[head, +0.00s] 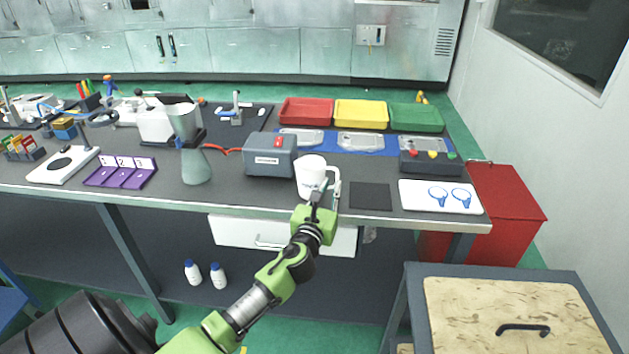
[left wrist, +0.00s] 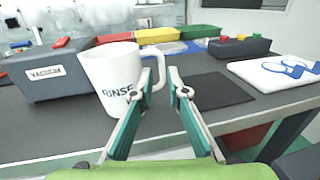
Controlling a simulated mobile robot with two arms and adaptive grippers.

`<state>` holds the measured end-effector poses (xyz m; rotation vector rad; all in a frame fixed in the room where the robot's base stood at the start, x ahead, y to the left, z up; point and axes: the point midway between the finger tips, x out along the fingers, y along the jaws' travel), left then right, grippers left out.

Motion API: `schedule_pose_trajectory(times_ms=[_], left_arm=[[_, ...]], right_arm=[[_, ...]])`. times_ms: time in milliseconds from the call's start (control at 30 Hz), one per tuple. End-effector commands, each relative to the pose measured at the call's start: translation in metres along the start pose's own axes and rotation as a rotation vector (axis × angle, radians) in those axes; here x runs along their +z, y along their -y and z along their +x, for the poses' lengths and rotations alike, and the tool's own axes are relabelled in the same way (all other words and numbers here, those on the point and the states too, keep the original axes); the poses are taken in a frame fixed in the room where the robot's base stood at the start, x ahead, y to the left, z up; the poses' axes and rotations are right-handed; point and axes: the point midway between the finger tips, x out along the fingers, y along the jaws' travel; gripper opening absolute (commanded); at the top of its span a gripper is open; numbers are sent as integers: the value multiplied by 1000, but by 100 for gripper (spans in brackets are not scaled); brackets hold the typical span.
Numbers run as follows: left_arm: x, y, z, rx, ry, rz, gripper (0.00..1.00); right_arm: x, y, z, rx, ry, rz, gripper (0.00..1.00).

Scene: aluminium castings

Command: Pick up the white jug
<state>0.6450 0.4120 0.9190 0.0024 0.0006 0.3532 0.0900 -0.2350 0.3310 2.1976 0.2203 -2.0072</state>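The white jug (head: 311,176) stands upright near the front edge of the dark bench. In the left wrist view the jug (left wrist: 108,80) shows the lettering "RINSE", and its handle (left wrist: 160,66) points right. My left gripper (head: 320,192) is at the handle side of the jug. In the left wrist view its fingers (left wrist: 160,80) are apart, with the handle's outer part showing between the tips. The left fingertip covers part of the handle, so I cannot tell whether they touch. My right gripper is not in view.
A grey box labelled "VACUUM" (head: 270,156) stands left of the jug. A dark square mat (head: 371,197) and a white board with blue rings (head: 412,196) lie to the right. Red (head: 305,112), yellow (head: 361,114) and green (head: 416,118) trays stand behind.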

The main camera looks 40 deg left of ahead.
Motion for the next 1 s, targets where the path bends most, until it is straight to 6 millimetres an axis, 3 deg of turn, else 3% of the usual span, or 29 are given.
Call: schedule_pose_trajectory(times_ms=[233, 533, 833, 900, 1000], left_arm=[[2, 1, 19, 2, 0, -3, 15], [3, 3, 59, 1, -1, -3, 15], [3, 3, 64, 1, -1, -2, 15], [3, 3, 63, 1, -1, -2, 0], [3, 3, 63, 1, -1, -2, 0]], right_arm=[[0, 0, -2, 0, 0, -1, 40], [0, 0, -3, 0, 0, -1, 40], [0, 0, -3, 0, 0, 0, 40], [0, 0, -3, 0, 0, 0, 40], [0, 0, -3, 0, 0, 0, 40]])
